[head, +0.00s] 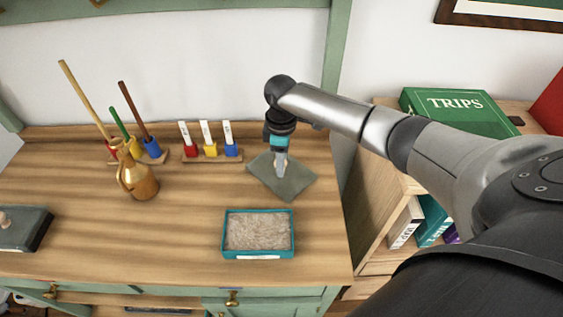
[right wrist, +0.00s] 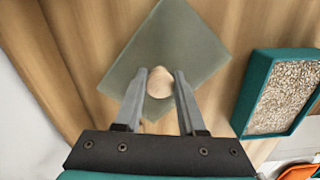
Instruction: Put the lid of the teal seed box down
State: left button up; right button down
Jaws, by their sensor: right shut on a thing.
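The teal seed box (head: 227,247) stands open on the desk, filled with pale seeds or grain; it also shows at the right of the right wrist view (right wrist: 254,92). Its flat grey-green lid (head: 300,181) is behind the box and slightly right, turned like a diamond. My right gripper (head: 281,170) points down and is shut on the lid's pale round knob (right wrist: 160,82), with a finger on each side. Whether the lid touches the desk or hangs just above it, I cannot tell. My left gripper is not in view.
A rack with red, yellow and blue tags (head: 211,157) stands left of the lid. A brass jug (head: 140,184) and a brush stand are further left. A dark lidded box (head: 25,230) is at the far left. Bare wood (head: 180,240) lies left of the seed box.

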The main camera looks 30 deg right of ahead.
jog(key=c, duration=0.5)
grip_release()
jog(key=shift+f, duration=0.1)
notch_tip(320, 180, up, 12)
jog(key=p, duration=0.3)
jog(key=shift+r, duration=0.2)
jog(key=shift+s+f, duration=0.1)
